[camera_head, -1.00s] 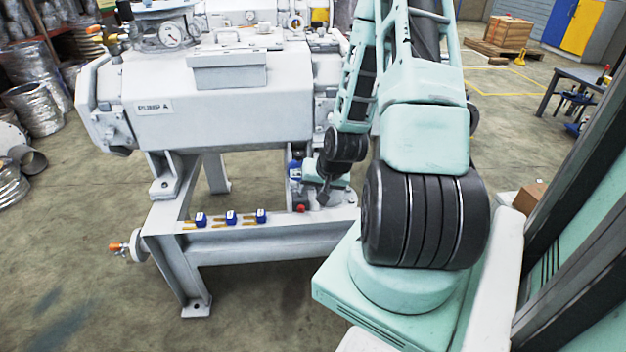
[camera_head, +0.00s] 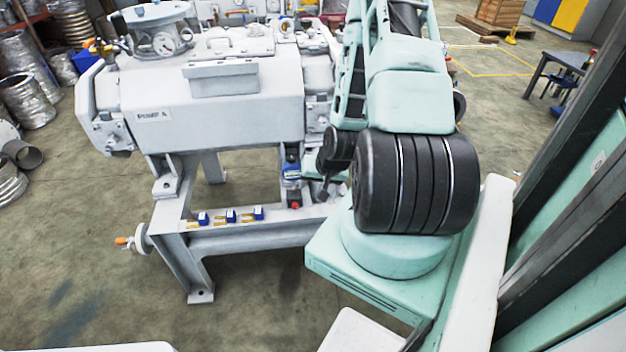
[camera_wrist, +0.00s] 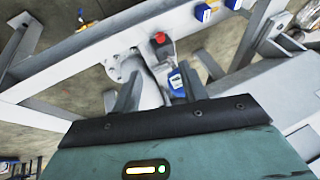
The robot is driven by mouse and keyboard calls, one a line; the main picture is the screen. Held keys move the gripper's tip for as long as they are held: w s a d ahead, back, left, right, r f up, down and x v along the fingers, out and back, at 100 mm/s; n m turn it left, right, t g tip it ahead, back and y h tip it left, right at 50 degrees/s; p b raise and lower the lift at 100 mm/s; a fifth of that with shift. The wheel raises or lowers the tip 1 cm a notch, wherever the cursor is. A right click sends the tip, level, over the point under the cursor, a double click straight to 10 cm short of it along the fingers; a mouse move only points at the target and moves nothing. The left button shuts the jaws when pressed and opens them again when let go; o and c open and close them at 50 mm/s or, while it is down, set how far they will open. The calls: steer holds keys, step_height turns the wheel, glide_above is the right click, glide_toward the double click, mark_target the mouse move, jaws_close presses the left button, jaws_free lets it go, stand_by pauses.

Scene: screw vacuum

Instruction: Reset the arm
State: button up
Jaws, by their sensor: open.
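My gripper (camera_wrist: 165,88) shows in the wrist view with its two dark fingers apart. A blue device with a white label (camera_wrist: 177,82) shows between and beyond the fingers. I cannot tell whether they touch it. A red knob (camera_wrist: 160,39) is just beyond it. In the head view, the blue device (camera_head: 291,168) stands upright at the right part of the frame under the pump. My arm (camera_head: 410,100) is bent over this side, and its wrist end is just right of the device. The fingertips are too small and partly hidden there.
The large grey pump (camera_head: 215,110) sits on a grey steel frame (camera_head: 270,240). Several small blue-and-yellow valves (camera_head: 231,216) line the frame's beam. An orange-tipped handle (camera_head: 125,241) juts out at the left. Open floor lies in front, and a table (camera_head: 560,65) stands at the back right.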

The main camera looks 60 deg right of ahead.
stand_by(0.5)
steer(key=w+a+r+n+g+y+p, duration=0.1)
steer(key=w+a+r+n+p, duration=0.3)
steer(key=a+r, duration=0.6)
steer(key=w+a+r+n+g+y+p, duration=0.1)
steer(key=w+a+r+n+y+p, duration=0.15)
steer(key=a+r+n, duration=0.6)
steer(key=s+a+r+n+g+p, duration=0.1)
steer(key=s+a+r+n+p, duration=0.1)
steer(key=s+a+r, duration=0.5)
steer(key=s+a+r+n+g+h+p, duration=0.1)
steer(key=s+a+r+n+g+p, duration=0.1)
steer(key=s+a+r, duration=0.6)
steer(key=a+r+n, duration=0.1)
steer(key=a+r, duration=0.1)
steer(key=a, duration=0.4)
steer(key=shift+s+r+n, duration=0.15)
steer(key=shift+s+n, duration=0.15)
steer(key=shift+n, duration=0.05)
